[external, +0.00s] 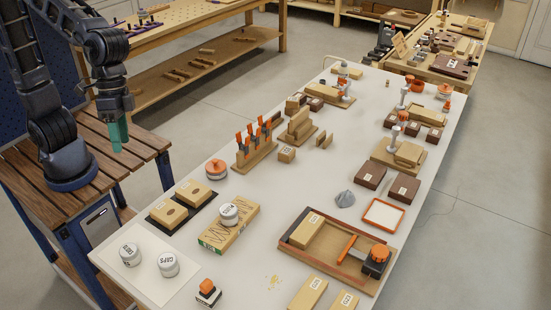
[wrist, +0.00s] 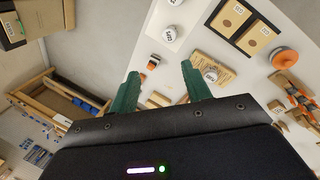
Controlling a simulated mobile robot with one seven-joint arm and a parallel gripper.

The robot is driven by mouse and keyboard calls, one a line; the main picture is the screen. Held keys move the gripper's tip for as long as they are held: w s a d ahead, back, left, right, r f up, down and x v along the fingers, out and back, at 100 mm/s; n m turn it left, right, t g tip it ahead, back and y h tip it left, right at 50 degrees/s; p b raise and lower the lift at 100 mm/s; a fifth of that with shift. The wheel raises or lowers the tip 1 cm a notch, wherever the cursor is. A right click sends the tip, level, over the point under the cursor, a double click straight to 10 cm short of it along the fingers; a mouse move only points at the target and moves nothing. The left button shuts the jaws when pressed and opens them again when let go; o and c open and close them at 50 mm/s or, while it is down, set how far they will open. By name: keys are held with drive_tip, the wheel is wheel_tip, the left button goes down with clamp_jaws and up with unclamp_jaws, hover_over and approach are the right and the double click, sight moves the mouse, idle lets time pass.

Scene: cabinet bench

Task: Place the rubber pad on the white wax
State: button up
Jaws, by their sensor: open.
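My gripper (external: 120,148) hangs above the slatted wooden stand at the left, with its green fingers pointing down. In the wrist view the gripper (wrist: 160,69) is open and empty, its fingers apart. I cannot tell for sure which thing is the rubber pad; a flat black mat (external: 181,231) lies under two tan blocks (external: 168,212) near the bench's left edge. White round labelled tins may include the white wax: one (external: 229,211) sits on a wooden board, two others (external: 131,252) (external: 168,264) stand on a pale sheet. The labels are too small to read surely.
An orange-topped round piece (external: 215,168) and a rack of orange-handled tools (external: 256,146) stand behind the mat. A wooden tray (external: 300,259), grey cone (external: 345,199) and small orange-capped item (external: 207,292) are on the bench. The bench's middle has clear room.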

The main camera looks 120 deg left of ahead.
drive_tip(key=s+m+t+y, duration=0.1)
drive_tip(key=s+m, duration=0.3)
drive_tip(key=s, duration=0.8)
drive_tip(key=s+a+r+m+t+y, duration=0.1)
drive_tip(key=s+m, duration=0.3)
drive_tip(key=s, duration=0.8)
drive_tip(key=shift+a+r+t, duration=0.25)
drive_tip(key=shift+r+t, duration=0.05)
drive_tip(key=shift+s, duration=0.1)
